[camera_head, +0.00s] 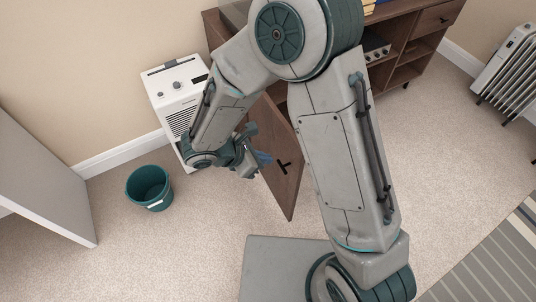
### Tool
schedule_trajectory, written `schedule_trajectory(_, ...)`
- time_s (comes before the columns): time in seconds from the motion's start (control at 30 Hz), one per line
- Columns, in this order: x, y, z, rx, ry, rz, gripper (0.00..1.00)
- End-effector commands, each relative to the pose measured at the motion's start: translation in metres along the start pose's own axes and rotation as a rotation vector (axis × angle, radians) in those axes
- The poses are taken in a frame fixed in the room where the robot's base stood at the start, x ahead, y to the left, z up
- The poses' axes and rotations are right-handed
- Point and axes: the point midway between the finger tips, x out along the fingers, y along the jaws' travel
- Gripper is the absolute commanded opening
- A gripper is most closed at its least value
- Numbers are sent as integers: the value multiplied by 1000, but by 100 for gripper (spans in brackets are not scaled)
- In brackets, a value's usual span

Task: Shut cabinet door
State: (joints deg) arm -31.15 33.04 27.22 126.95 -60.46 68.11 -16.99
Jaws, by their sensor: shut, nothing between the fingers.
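The cabinet door (277,141) is a brown wooden panel with a dark handle (282,167), standing open from the wooden cabinet (420,47). Its free edge points toward me, and my upper arm links hide part of the door and of the cabinet opening. My gripper (262,158) is shut and empty beside the door's left part, near the handle. I cannot tell whether its fingertips touch the door.
A white heater-like appliance (168,90) stands by the wall left of the cabinet. A green bucket (149,187) is on the carpet at left, near a light grey panel (45,180). A radiator (508,68) stands at right. Carpet below the door is clear.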

Motion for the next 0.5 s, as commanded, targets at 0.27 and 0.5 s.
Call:
schedule_trajectory(0.27, 64, -2, 1, 2, 0, -9, 0)
schedule_trajectory(0.5, 90, -1, 23, 6, 0, -5, 0)
